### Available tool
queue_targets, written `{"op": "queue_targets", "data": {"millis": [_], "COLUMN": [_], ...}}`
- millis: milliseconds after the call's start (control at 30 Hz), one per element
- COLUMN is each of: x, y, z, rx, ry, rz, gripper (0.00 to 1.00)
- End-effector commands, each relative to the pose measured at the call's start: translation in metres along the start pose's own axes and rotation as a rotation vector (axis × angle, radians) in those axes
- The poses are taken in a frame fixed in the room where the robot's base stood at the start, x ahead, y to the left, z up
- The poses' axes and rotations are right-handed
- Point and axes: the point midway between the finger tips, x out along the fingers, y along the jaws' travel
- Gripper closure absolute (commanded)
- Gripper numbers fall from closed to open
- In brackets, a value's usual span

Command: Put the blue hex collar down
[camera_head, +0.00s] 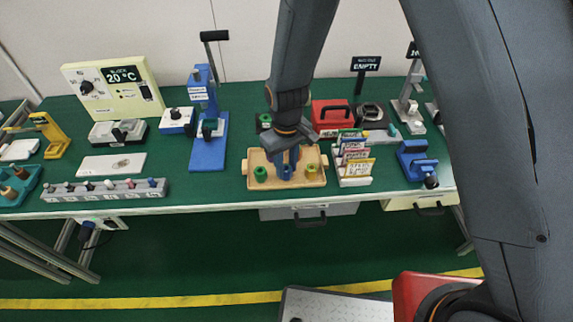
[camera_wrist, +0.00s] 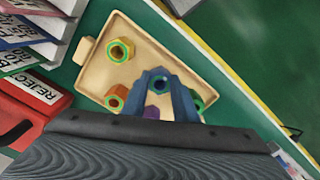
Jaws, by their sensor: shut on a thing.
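A tan tray (camera_head: 256,185) lies on the green bench in the head view and fills the middle of the wrist view (camera_wrist: 98,72). The blue hex collar (camera_wrist: 160,84) sits between the blue fingers of my gripper (camera_wrist: 166,92), which are shut on it. In the head view my gripper (camera_head: 288,165) points down over the front middle of the tray, with the blue collar (camera_head: 287,173) at its tips. I cannot tell whether the collar touches the tray floor. A green collar (camera_head: 260,174) and a yellow collar (camera_head: 310,173) stand either side.
The wrist view also shows an orange-and-green collar (camera_wrist: 116,97) and a purple piece (camera_wrist: 152,112) close to the fingers. A rack of labelled cards (camera_head: 353,165) stands right of the tray. A red box (camera_head: 330,116) is behind it. A blue stand (camera_head: 208,150) is to the left.

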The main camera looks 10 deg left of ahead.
Motion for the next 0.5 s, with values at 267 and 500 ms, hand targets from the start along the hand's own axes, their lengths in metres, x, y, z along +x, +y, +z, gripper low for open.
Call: {"op": "queue_targets", "data": {"millis": [267, 500], "x": [0.0037, 0.0026], "y": [-0.0002, -0.0003], "z": [0.0, 0.0], "rx": [-0.001, -0.001], "ry": [-0.001, 0.0], "rz": [0.0, 0.0], "gripper": [0.96, 0.55]}}
